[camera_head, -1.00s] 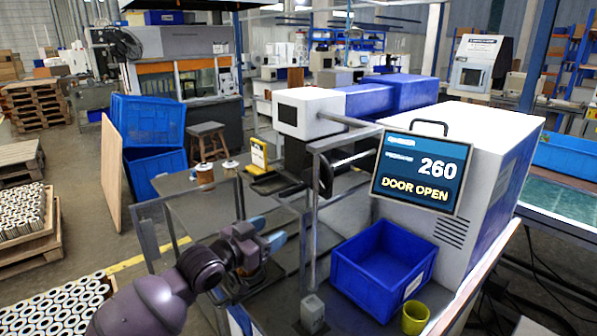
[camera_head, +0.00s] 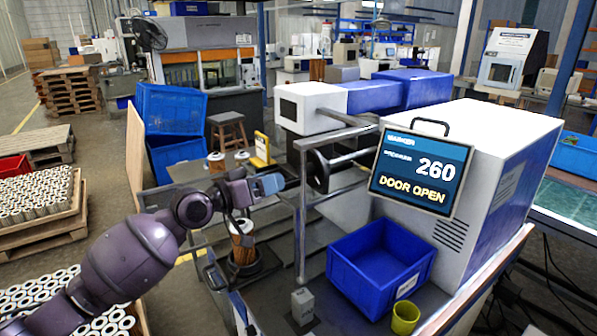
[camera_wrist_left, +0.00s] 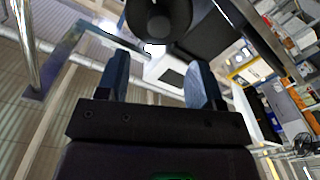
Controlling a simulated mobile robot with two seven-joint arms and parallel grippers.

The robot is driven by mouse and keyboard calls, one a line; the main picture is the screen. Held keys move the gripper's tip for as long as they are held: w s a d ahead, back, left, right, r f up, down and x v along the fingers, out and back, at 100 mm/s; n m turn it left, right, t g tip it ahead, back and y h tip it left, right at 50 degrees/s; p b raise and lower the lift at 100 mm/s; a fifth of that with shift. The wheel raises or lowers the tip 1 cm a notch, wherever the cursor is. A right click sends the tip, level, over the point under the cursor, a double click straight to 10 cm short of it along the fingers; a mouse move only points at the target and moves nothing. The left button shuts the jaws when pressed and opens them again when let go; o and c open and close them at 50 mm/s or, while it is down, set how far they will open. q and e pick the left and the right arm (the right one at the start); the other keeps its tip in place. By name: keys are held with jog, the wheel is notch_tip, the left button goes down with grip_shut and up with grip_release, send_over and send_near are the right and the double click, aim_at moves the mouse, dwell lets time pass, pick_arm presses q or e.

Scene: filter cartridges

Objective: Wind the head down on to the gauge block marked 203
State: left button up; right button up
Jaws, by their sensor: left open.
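The white head (camera_head: 308,109) with a dark square face sits at the front of a blue housing. A black handwheel (camera_head: 317,172) is beside the metal frame below it. A display (camera_head: 420,172) reads 260 and DOOR OPEN. My left gripper (camera_head: 270,184) is just left of the handwheel, apart from it as far as I can tell. In the left wrist view its blue fingers (camera_wrist_left: 156,80) are spread and empty, with a dark round part beyond them. I cannot read 203 on any block; a small grey block (camera_head: 302,305) stands at the front. My right gripper is not in view.
A cartridge (camera_head: 242,241) stands on a dark round base below my left gripper. Two more cartridges are behind, near a yellow stand (camera_head: 262,147). A blue bin (camera_head: 380,266) and yellow cup (camera_head: 405,317) sit right of the frame's upright post (camera_head: 301,225).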

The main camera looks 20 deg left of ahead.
aim_at(308, 170)
pick_arm(q)
jog(key=x, duration=0.8)
jog(key=shift+w+d+p, duration=0.25)
jog(key=shift+d+p, duration=0.05)
jog(key=shift+p, duration=0.1)
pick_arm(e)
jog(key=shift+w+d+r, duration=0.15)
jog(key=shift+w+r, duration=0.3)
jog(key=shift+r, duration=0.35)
pick_arm(q)
jog(key=c, duration=0.9)
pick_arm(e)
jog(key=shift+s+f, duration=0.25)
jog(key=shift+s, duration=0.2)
